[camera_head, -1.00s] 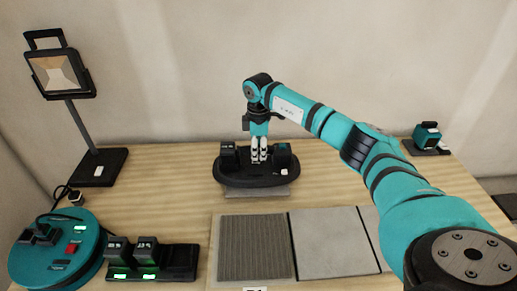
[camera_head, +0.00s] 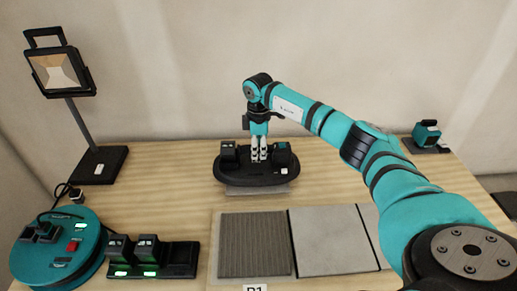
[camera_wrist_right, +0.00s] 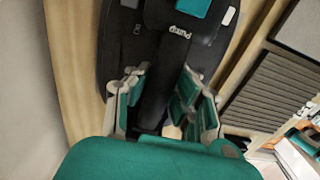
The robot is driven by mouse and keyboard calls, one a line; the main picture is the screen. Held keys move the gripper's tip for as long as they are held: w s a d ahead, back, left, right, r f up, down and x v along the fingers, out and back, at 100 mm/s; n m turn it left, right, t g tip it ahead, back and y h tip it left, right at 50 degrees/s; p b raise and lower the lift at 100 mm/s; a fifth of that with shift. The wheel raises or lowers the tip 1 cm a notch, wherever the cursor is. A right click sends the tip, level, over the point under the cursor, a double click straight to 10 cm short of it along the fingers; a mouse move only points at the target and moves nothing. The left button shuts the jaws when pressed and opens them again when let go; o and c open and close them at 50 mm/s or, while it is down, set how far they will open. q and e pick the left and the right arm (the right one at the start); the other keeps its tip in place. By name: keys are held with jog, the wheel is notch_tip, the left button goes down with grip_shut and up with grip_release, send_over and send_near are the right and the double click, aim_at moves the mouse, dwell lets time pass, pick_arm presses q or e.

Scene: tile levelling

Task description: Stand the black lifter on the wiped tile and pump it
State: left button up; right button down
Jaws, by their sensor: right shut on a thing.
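The black lifter (camera_head: 258,180) is an oval black body with a block at each end, at the back middle of the table. My right gripper (camera_head: 259,155) comes down on its middle from above, shut on it. In the right wrist view, the fingers (camera_wrist_right: 165,105) close around a black handle bar (camera_wrist_right: 155,95), beside a "Pump" label. A grey plate (camera_head: 257,191) shows under the lifter's front edge; contact between them is unclear. In front lie a ribbed dark grey tile (camera_head: 255,245) and a smooth lighter tile (camera_head: 332,242). I cannot tell which is wiped. My left gripper is out of view.
A work lamp (camera_head: 62,75) stands at the back left. A teal round reel (camera_head: 60,262) and a black charger with two green-lit batteries (camera_head: 180,260) lie front left. A small teal device (camera_head: 426,136) stands back right. Bare wood lies between the charger and the lifter.

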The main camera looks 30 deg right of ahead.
jog(key=shift+f, duration=0.25)
dwell(0.6)
jog(key=c, duration=1.1)
grip_release()
jog(key=shift+f, duration=0.1)
notch_tip(320, 180, up, 12)
jog(key=shift+r, duration=0.1)
